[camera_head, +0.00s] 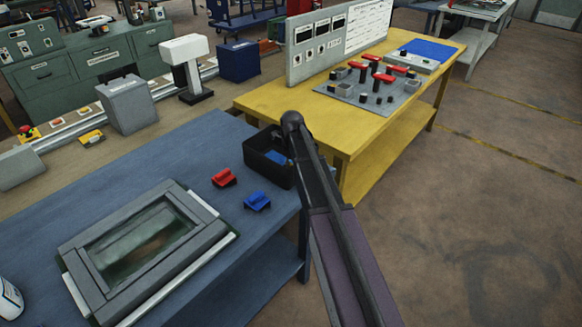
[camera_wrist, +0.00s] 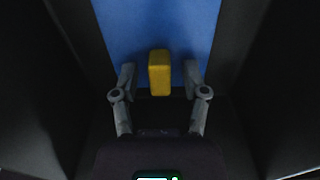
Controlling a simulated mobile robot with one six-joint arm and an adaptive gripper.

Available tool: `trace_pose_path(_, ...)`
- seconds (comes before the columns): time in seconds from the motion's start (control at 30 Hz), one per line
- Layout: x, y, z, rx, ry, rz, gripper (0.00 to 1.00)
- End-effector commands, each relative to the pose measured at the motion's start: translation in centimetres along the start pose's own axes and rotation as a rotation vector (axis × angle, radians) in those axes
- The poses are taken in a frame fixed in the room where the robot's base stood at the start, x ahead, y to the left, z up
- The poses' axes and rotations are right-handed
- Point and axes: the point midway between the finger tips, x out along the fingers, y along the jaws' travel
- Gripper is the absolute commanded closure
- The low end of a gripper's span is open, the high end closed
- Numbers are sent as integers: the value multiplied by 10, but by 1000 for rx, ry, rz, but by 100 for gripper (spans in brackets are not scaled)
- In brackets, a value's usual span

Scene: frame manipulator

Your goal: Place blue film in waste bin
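The waste bin (camera_head: 256,162) is a black open box at the right end of the blue table. The blue film (camera_wrist: 190,28) lies inside it as a flat blue sheet between dark walls in the wrist view; a bit of blue also shows inside the bin in the head view. A yellow block (camera_wrist: 160,73) stands over the film's near edge. My gripper (camera_wrist: 160,76) is open, with one finger on each side of the yellow block and gaps on both sides. In the head view my arm hides the gripper at the bin.
A grey window-like frame (camera_head: 82,262) lies on the blue table (camera_head: 130,160). A red clamp-like piece (camera_head: 224,177) and a blue one (camera_head: 257,201) sit between it and the bin. A yellow table (camera_head: 290,105) with a control panel stands close behind.

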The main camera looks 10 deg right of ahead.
Motion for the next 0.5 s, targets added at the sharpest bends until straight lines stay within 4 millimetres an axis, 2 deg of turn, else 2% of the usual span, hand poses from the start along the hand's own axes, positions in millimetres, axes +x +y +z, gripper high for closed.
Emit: trace_pose_path(0.5, -9, 0, 0, 0, 0, 0, 42)
